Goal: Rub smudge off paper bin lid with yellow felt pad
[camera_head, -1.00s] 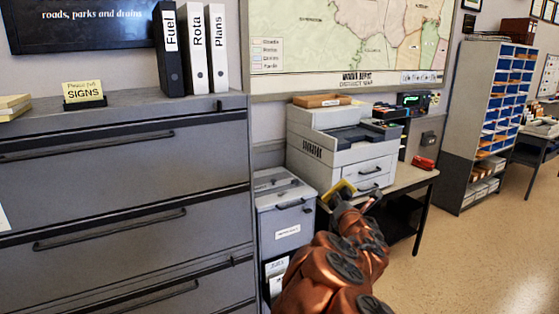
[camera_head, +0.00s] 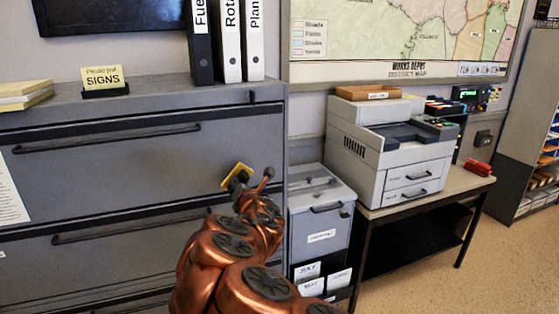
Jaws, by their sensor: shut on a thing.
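My gripper (camera_head: 246,180) is shut on the yellow felt pad (camera_head: 236,174), a small flat yellow piece at its tip. It is held up in front of the grey drawer cabinet, left of the paper bin. The paper bin (camera_head: 319,238) is a grey box with a white label, between the drawer cabinet and the printer table. Its lid (camera_head: 306,198) is grey, with a slot and dark marks on top; I cannot tell which mark is the smudge. The pad appears apart from the lid.
The wide drawer cabinet (camera_head: 110,165) fills the left, with binders (camera_head: 230,40) and a SIGNS holder (camera_head: 104,82) on top. A printer (camera_head: 390,150) stands on a table (camera_head: 455,184) right of the bin. Open floor (camera_head: 480,260) lies at the lower right.

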